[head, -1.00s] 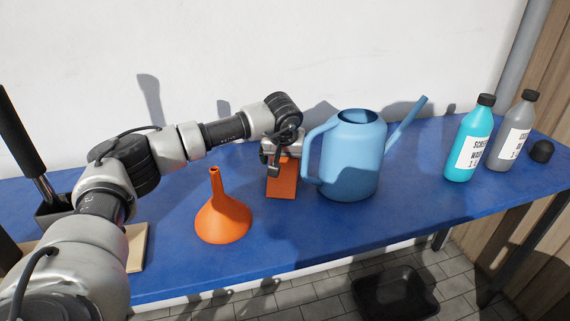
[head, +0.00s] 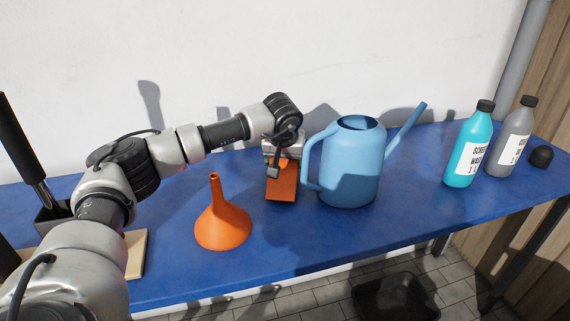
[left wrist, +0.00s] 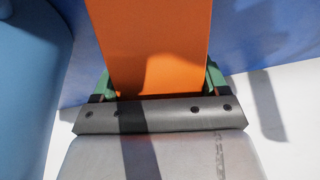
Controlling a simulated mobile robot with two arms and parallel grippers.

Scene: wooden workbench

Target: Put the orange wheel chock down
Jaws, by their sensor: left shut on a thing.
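The orange wheel chock (head: 281,187) is between the funnel and the watering can in the head view. My left gripper (head: 284,163) is shut on it from the wall side. In the left wrist view the chock (left wrist: 155,45) fills the space between the green-edged fingers (left wrist: 160,84). The chock is at or just above the blue bench top (head: 270,240); I cannot tell whether it touches. Its far end is hidden by the gripper. My right gripper is not in view.
The orange funnel (head: 222,222) stands left of the chock. The blue watering can (head: 348,170) stands close on its right, also at the left of the wrist view (left wrist: 25,80). A turquoise bottle (head: 468,150), grey bottle (head: 510,145) and black cap (head: 541,156) are farther right.

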